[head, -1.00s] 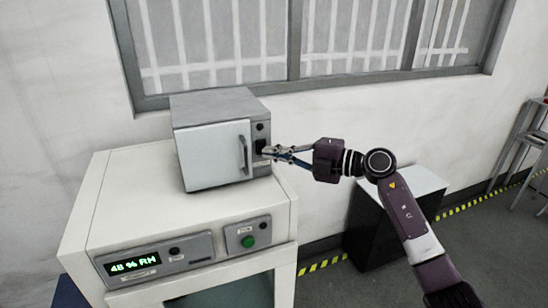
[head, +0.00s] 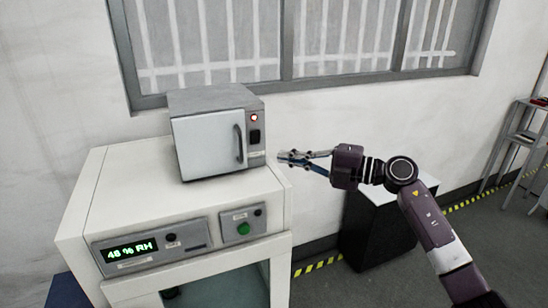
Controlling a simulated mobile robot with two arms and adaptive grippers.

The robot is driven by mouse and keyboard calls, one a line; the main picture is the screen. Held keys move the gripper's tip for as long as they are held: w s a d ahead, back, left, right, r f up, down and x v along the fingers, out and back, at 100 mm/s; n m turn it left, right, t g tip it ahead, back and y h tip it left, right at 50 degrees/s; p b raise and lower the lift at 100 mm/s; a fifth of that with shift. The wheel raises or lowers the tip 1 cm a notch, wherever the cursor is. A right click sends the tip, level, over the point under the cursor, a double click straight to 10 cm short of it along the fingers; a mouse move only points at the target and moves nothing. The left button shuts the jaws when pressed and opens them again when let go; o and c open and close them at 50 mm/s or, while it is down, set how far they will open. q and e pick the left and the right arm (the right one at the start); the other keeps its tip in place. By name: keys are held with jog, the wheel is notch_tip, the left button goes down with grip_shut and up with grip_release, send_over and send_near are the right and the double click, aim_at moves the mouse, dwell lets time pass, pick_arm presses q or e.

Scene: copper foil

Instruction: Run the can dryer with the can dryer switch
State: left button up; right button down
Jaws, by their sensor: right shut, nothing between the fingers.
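The can dryer (head: 208,146) is a small grey box with a closed, light front door and a dark vertical handle (head: 238,144). It sits on top of a white cabinet. On its right front panel, a round light (head: 254,118) glows red. Below the light is the dark can dryer switch (head: 255,136). My right gripper (head: 284,157) is shut and empty, to the right of the dryer and a little below the switch, apart from it. My left gripper is not in view.
The white cabinet (head: 130,185) has a green "48 % RH" display (head: 132,250) and a panel with a green button (head: 243,228). A black pedestal with a light top (head: 385,195) stands on the floor behind my right arm. A barred window (head: 300,45) is behind.

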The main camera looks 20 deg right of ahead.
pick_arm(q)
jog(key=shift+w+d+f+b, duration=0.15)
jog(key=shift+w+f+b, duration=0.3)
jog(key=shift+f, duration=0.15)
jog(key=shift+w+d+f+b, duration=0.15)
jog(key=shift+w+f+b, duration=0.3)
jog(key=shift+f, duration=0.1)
pick_arm(e)
jog(key=s+d, duration=0.1)
jog(key=d, duration=0.1)
jog(key=s+d+f, duration=0.1)
jog(key=s+d, duration=0.1)
jog(key=shift+s+d+f, duration=0.1)
jog(key=shift+d, duration=0.1)
